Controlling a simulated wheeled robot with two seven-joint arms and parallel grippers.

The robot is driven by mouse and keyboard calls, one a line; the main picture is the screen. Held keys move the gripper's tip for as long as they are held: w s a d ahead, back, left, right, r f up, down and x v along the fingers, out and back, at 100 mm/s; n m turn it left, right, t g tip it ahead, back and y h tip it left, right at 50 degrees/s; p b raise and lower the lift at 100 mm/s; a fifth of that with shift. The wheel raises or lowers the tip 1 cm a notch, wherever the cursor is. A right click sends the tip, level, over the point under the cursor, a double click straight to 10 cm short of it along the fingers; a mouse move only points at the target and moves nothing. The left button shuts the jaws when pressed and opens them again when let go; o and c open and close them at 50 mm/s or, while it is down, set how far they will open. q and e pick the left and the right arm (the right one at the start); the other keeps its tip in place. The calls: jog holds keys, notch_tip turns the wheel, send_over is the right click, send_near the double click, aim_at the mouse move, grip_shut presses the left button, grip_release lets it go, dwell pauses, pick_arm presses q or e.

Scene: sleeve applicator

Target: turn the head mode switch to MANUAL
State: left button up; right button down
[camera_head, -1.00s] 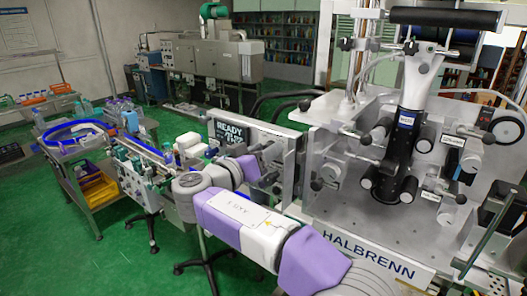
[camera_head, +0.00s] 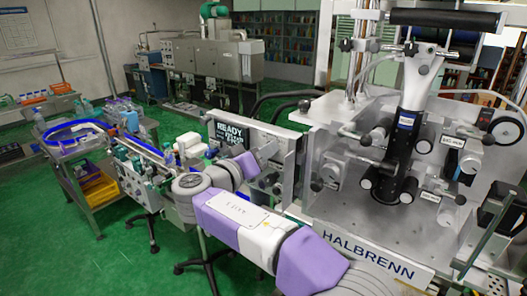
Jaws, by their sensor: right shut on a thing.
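The control panel (camera_head: 284,137) stands left of the HALBRENN machine, with a dark screen (camera_head: 229,131) whose top line reads READY. My right arm crosses in front of it from the lower right. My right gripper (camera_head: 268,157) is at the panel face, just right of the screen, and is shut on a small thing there. That thing is hidden behind the gripper and wrist; from its place it looks like the head mode switch. Its pointer and the MANUAL marking cannot be read. My left gripper is not in view.
The machine's metal frame (camera_head: 347,230), with a black cylindrical head (camera_head: 404,150) and several dark knobs, fills the right side. A conveyor (camera_head: 140,150) and a trolley with a yellow bin (camera_head: 98,188) stand at the left. Green floor (camera_head: 120,262) is free at the lower left.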

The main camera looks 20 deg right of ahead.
jog(key=n+p, duration=0.1)
jog(key=n, duration=0.4)
jog(key=shift+n+p, duration=0.3)
jog(key=shift+n, duration=0.1)
dwell(0.3)
jog(key=c, duration=0.9)
grip_release()
jog(key=v, duration=0.7)
jog(key=shift+s+a+b, duration=0.2)
jog(key=shift+a+b, duration=0.05)
jog(key=shift+b, duration=0.15)
